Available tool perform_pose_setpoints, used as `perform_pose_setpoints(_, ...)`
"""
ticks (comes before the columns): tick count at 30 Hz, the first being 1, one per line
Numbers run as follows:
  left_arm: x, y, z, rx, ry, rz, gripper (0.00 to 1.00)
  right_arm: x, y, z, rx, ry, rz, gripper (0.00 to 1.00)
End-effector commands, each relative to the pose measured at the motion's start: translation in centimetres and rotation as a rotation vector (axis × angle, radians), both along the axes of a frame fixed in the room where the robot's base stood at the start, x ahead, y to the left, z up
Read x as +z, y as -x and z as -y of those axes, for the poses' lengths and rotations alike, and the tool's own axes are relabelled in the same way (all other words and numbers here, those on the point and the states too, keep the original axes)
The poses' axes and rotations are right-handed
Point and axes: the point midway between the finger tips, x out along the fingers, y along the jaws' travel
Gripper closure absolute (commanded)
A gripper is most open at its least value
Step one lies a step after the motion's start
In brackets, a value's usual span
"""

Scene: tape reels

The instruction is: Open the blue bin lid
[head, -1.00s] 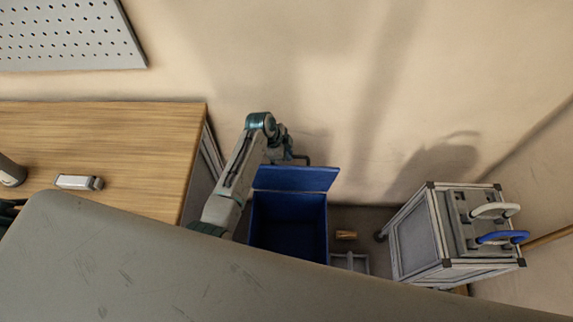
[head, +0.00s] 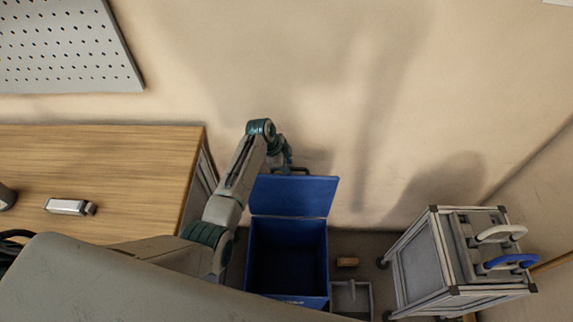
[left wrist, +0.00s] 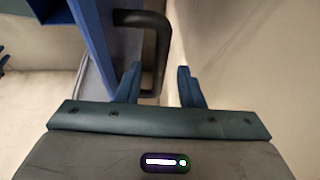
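The blue bin (head: 328,262) stands on the floor with its inside exposed. Its blue lid (head: 293,196) is raised at the back, near the wall, its flat face towards the camera. The lid also shows as a blue panel at left in the left wrist view (left wrist: 93,40). A dark bar handle (left wrist: 154,45) sticks out from the lid's far side. My left gripper (left wrist: 159,84) is open, with fingers apart and the end of the handle between them; contact is not clear. In the head view my left gripper (head: 288,165) is behind the lid's top edge. My right gripper is not in view.
A wooden workbench (head: 110,165) is left of the bin. A grey cart (head: 425,262) with a white and a blue loop on top stands to the right. The wall is close behind.

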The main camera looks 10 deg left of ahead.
Motion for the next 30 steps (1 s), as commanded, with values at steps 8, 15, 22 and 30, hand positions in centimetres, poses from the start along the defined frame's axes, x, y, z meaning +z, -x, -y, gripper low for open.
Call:
perform_pose_setpoints(8, 1.0, 0.1, -0.5, 0.001, 0.0, 0.003, 0.66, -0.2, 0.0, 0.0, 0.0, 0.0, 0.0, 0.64)
perform_pose_setpoints(15, 5.0, 0.8, -2.0, 0.0, -0.001, 0.004, 0.66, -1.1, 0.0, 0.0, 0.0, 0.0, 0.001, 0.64)
perform_pose_setpoints(22, 8.6, 1.3, -3.4, 0.0, 0.0, 0.002, 0.66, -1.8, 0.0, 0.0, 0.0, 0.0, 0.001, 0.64)
perform_pose_setpoints(30, 10.0, 1.5, -3.9, 0.0, -0.001, 0.001, 0.66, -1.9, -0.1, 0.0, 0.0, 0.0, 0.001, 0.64)
